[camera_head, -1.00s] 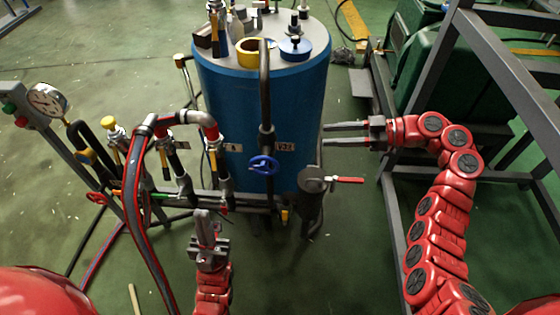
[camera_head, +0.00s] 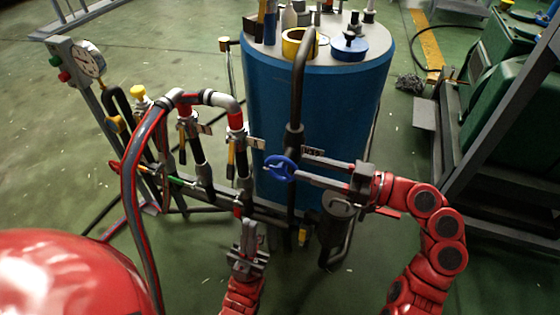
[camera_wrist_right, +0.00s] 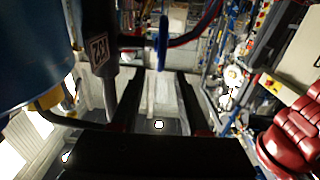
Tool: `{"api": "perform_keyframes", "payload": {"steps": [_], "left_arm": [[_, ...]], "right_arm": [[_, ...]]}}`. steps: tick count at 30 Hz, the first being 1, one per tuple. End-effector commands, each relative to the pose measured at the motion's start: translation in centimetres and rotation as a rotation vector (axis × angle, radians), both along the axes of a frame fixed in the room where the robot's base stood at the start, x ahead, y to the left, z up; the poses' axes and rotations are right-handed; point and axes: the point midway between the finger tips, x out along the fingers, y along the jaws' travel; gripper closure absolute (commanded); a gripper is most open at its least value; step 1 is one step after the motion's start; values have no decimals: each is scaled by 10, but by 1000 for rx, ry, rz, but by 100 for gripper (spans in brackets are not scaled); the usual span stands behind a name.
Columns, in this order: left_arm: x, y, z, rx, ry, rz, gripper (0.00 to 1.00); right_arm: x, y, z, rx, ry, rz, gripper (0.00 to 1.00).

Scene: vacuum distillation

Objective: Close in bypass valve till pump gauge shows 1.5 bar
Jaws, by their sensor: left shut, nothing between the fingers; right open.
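A blue handwheel valve (camera_head: 280,168) sits on the dark vertical pipe in front of the blue tank. I cannot tell from its label whether it is the bypass valve. My right gripper (camera_head: 298,166) is open, its fingers pointing left at the wheel, with the tips close to its right side. In the right wrist view the wheel (camera_wrist_right: 163,42) shows edge-on, between and just beyond the fingertips; contact cannot be told. The pressure gauge (camera_head: 91,61) is at the upper left; its reading is too small to tell. My left gripper (camera_head: 249,232) is shut and empty below the pipework.
The blue tank (camera_head: 330,105) stands behind the valve. Pipes with red, green and yellow handles and a thick dark hose (camera_head: 130,190) fill the left. A grey strainer-like body (camera_head: 337,207) hangs below my right gripper. Green machines (camera_head: 520,75) are at the right.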

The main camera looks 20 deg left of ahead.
Motion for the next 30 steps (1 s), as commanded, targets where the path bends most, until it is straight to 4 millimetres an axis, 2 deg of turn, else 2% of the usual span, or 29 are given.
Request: {"api": "perform_keyframes", "payload": {"steps": [3,9,14,22,23,30], "left_arm": [[0,0,-6,0,0,0,100],[0,0,-10,1,-1,0,100],[0,0,-11,2,-2,1,100],[0,0,-11,2,-2,1,100],[0,0,-11,2,-2,1,100],[0,0,-11,2,-2,1,100]], "right_arm": [[-1,28,-2,-3,-2,7,55],[1,60,-2,-2,0,4,55],[2,70,-1,0,0,0,55],[3,72,0,0,0,-2,55],[3,71,0,0,0,-2,57],[3,71,0,0,0,-1,100]]}}
